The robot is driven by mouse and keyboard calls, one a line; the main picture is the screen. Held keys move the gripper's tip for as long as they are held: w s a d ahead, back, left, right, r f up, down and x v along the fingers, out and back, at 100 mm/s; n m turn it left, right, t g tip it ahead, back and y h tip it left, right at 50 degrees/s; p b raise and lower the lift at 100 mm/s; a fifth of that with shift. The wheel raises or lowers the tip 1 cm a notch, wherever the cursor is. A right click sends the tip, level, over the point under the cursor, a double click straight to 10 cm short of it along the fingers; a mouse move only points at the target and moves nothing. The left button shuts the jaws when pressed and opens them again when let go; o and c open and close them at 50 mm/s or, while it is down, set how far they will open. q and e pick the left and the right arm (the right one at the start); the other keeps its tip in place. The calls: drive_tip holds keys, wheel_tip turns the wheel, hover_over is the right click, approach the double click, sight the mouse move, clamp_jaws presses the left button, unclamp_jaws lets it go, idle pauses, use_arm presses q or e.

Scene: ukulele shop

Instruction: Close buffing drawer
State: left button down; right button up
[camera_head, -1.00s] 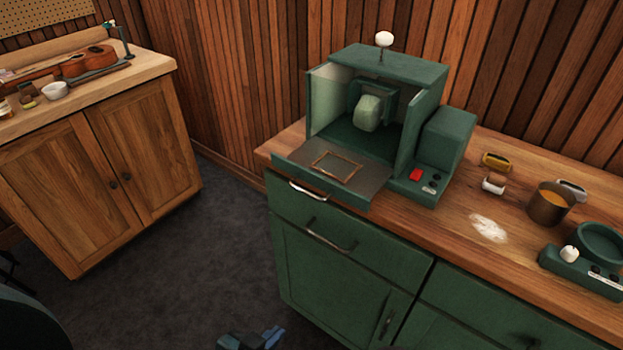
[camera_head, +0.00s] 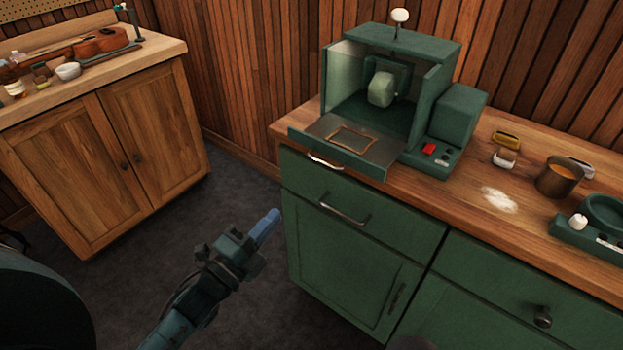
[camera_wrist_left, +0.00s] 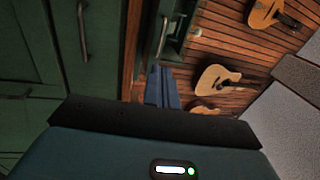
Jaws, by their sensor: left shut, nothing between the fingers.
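The green buffing machine (camera_head: 450,120) stands on the wooden counter. Its buffing drawer (camera_head: 336,154) is pulled out at the front and overhangs the counter edge. A thin brown rectangular frame (camera_head: 354,138) lies on the drawer's dark top, and a silver handle (camera_head: 325,161) is on its front. The handle also shows in the left wrist view (camera_wrist_left: 163,36). My left gripper (camera_head: 270,224) is shut and empty, with blue fingers pointing up and right. It is below and left of the drawer, apart from it, in front of the cabinet. My right gripper is not in view.
A green cabinet (camera_head: 340,265) with a drawer handle (camera_head: 343,213) supports the counter. A copper pot (camera_head: 557,178) and brushes are at the right. A wooden cabinet (camera_head: 110,165) stands left, with free dark floor between.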

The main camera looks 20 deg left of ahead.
sight(321, 163)
use_arm(q)
drive_tip(key=p+x, duration=0.2)
drive_tip(key=x, duration=1.1)
drive_tip(key=shift+w+d+r, duration=0.1)
drive_tip(key=shift+w+d, duration=0.05)
drive_tip(key=shift+w, duration=0.4)
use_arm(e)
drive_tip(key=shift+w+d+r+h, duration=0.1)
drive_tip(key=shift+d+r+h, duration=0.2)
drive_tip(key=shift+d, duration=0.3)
